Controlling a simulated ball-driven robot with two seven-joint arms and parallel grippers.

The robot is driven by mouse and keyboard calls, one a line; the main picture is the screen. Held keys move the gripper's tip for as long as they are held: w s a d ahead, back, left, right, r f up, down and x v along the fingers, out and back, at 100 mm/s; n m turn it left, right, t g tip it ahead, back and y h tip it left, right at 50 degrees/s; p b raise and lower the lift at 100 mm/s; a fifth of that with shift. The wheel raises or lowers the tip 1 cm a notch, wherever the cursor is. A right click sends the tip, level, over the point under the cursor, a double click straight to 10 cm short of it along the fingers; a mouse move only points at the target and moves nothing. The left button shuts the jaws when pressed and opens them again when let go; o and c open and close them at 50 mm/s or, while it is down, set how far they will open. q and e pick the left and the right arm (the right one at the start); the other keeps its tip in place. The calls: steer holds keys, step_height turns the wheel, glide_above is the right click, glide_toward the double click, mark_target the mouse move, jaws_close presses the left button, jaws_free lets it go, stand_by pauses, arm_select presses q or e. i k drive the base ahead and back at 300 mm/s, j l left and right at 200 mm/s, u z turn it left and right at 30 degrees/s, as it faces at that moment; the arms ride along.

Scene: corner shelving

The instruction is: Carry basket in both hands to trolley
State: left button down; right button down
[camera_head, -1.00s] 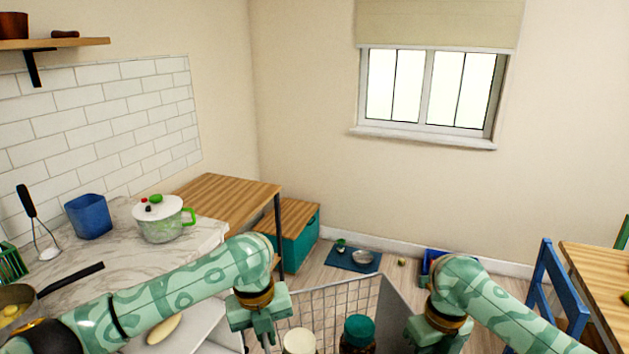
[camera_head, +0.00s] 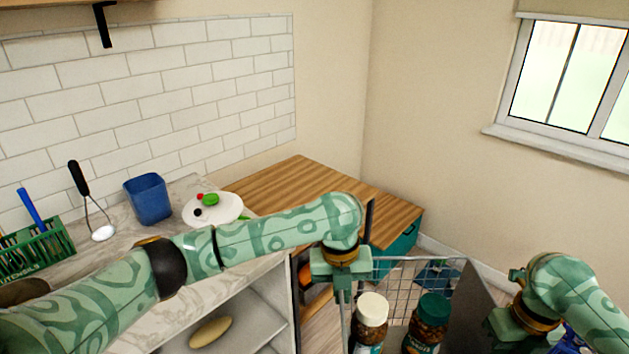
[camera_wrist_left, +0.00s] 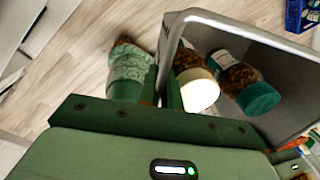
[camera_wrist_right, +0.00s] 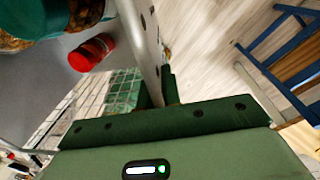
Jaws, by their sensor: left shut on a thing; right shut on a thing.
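The basket has wire sides (camera_head: 402,268) and a grey end panel (camera_head: 474,308). My left gripper (camera_head: 345,292) is shut on its left rim, and my right gripper (camera_head: 506,328) is shut on its right rim. The rims also show between the jaws in the left wrist view (camera_wrist_left: 167,78) and right wrist view (camera_wrist_right: 146,60). Inside stand a white-lidded jar (camera_head: 370,322) and a teal-lidded jar (camera_head: 428,322). A red-lidded container (camera_wrist_right: 92,52) shows inside in the right wrist view. The basket's bottom is hidden in the head view. I cannot identify a trolley.
A marble-topped counter (camera_head: 262,226) with open shelves is at the left. In the right wrist view, a blue chair (camera_wrist_right: 268,45) stands across open wooden floor (camera_wrist_right: 205,40).

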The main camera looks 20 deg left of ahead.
mark_target(296, 191)
steer(key=i+j+z, duration=0.1)
steer(key=i+z, duration=0.2)
steer(key=i, duration=0.9)
steer(key=i+u, duration=0.5)
steer(key=i+l+u, duration=0.2)
steer(key=i+u, duration=0.3)
steer(key=i, duration=0.15)
steer(key=i+u, duration=0.6)
steer(key=u, duration=0.15)
steer(key=i+l+u, duration=0.1)
steer(key=i+u, duration=0.3)
steer(key=k+u, duration=0.1)
steer(key=u, duration=0.45)
